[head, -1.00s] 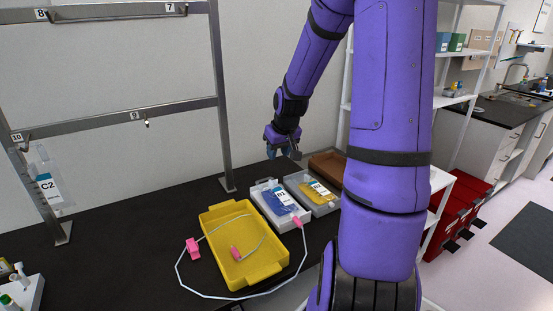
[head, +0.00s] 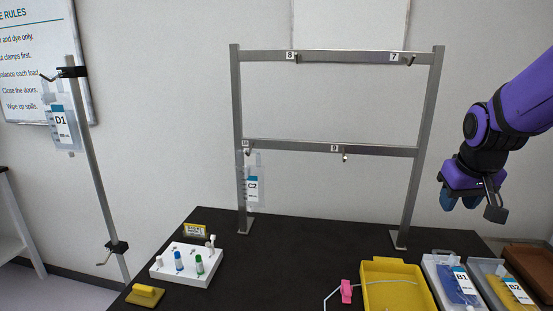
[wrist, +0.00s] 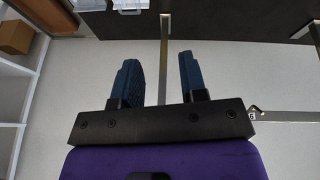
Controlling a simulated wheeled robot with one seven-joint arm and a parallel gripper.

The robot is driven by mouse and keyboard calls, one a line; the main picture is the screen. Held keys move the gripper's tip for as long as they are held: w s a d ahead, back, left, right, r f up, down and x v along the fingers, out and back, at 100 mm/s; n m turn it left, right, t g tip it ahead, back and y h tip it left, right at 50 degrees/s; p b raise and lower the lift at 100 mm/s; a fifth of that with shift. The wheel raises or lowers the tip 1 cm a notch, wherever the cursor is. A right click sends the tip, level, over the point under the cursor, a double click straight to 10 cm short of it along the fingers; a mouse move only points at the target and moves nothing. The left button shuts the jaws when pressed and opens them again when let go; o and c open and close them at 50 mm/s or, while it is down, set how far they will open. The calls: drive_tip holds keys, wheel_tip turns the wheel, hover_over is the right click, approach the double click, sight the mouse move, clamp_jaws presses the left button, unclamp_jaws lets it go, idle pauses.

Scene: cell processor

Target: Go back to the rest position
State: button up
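My gripper (head: 466,203) hangs from the purple arm at the right of the head view, above the trays and to the right of the metal rack (head: 420,150). In the wrist view its two blue fingers (wrist: 160,75) stand apart with nothing between them. No object is held.
The black table (head: 290,250) bears a yellow tray (head: 375,270) with a tube and pink clamp (head: 346,291), trays with bags B1 (head: 455,283) and B2 (head: 505,290), and a white vial block (head: 187,264). Bag C2 (head: 252,185) hangs on the rack; bag D1 (head: 63,125) hangs on a pole.

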drive_tip(key=s+a+r, duration=0.2)
drive_tip(key=s+a, duration=0.1)
drive_tip(key=s, duration=0.2)
drive_tip(key=s+a+r+n+y, duration=0.1)
drive_tip(key=s+a+r, duration=0.1)
drive_tip(key=s+a, duration=0.2)
drive_tip(key=s+a+r+t, duration=0.1)
drive_tip(key=s+a+r, duration=0.2)
drive_tip(key=s, duration=0.3)
drive_tip(key=shift+s+a+y, duration=0.15)
drive_tip(key=shift+s+y, duration=0.2)
drive_tip(key=shift+y, duration=0.05)
drive_tip(key=shift+r, duration=0.1)
